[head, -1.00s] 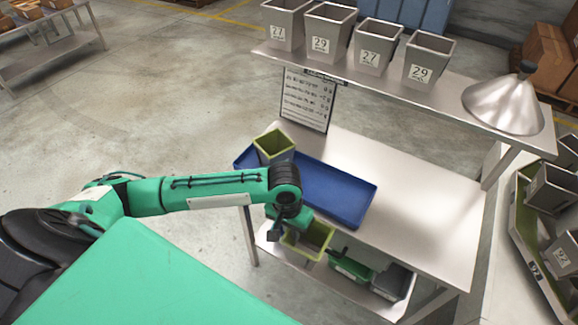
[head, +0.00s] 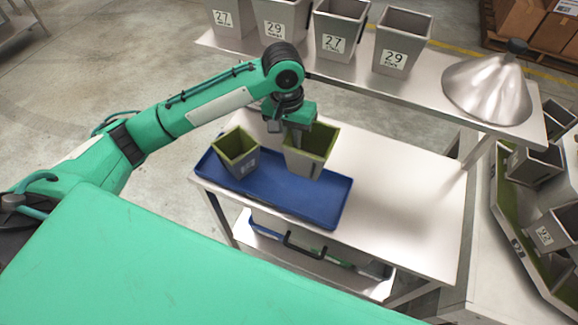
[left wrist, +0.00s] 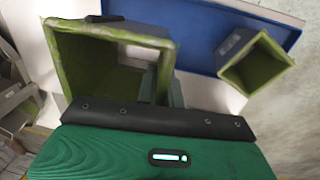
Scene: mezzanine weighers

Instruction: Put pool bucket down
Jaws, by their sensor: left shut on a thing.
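My left gripper (head: 298,127) is shut on a grey bucket with a yellow-green rim and lining (head: 305,163). The held bucket is about upright over the right half of the blue tray (head: 330,207), near its far edge; I cannot tell whether its base touches. A similar bucket (head: 239,163) stands in the left part of the tray. In the left wrist view the held bucket (left wrist: 62,72) is large at the left, and the other bucket (left wrist: 233,46) and the tray (left wrist: 196,22) lie beyond it. My right gripper is not in view.
The steel table (head: 400,205) is clear right of the tray. Above its back, a raised shelf (head: 425,93) holds several numbered grey buckets and a metal funnel (head: 487,88). A lower shelf (head: 330,277) sits under the table. More grey buckets stand at the far right.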

